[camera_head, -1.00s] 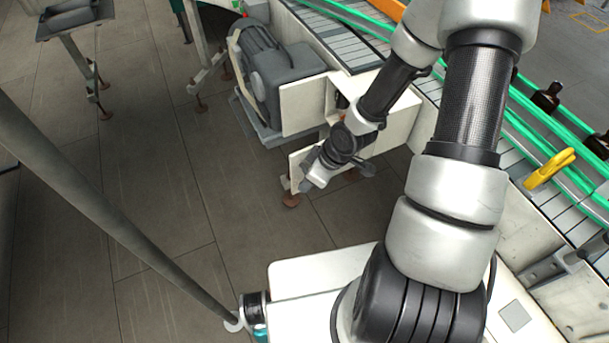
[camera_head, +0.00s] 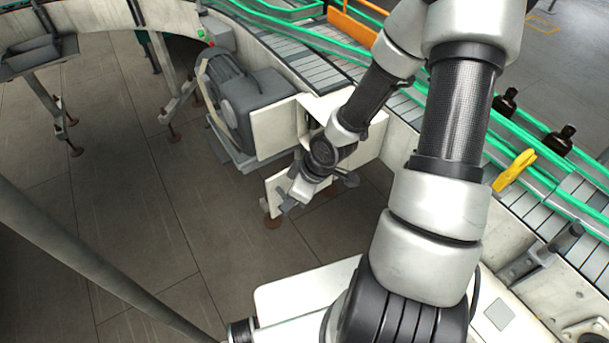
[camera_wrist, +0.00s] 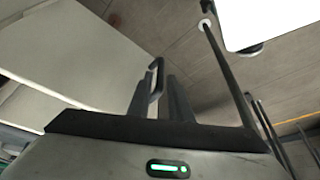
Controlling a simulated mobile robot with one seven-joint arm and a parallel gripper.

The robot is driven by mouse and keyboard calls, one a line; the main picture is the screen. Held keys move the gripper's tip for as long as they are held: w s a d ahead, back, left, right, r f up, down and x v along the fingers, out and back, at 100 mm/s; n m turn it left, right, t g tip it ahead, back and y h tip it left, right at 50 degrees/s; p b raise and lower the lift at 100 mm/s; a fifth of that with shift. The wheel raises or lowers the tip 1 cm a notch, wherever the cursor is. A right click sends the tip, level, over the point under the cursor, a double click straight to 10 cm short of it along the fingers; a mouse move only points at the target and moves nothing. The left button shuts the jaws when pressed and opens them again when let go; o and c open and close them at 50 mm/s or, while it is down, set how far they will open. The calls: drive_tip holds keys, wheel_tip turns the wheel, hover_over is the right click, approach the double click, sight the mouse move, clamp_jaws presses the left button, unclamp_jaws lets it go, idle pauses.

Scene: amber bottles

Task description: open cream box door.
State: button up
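The cream box (camera_head: 316,112) stands beside the conveyor in the head view, with cream panels at its sides. A low cream panel (camera_head: 277,192), which may be its door, is next to my gripper (camera_head: 288,203). In the wrist view a large cream panel (camera_wrist: 75,50) fills the upper left. A dark loop-shaped handle (camera_wrist: 157,72) shows at the fingertips of my gripper (camera_wrist: 158,84). The fingers stand apart, with a gap between them. I cannot tell whether they touch the handle. The box inside is mostly hidden by my arm.
A grey motor (camera_head: 250,105) stands left of the box. The conveyor (camera_head: 420,110) with green rails carries amber bottles (camera_head: 558,140) on the right. A yellow part (camera_head: 515,170) sits at its near rail. A grey pole (camera_head: 90,255) crosses the lower left. Tiled floor (camera_head: 145,215) is open at left.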

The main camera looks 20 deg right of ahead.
drive_tip(key=v, duration=1.3)
drive_tip(key=shift+r+p, duration=0.25)
drive_tip(key=shift+p, duration=0.15)
drive_tip(key=shift+d+f, duration=0.1)
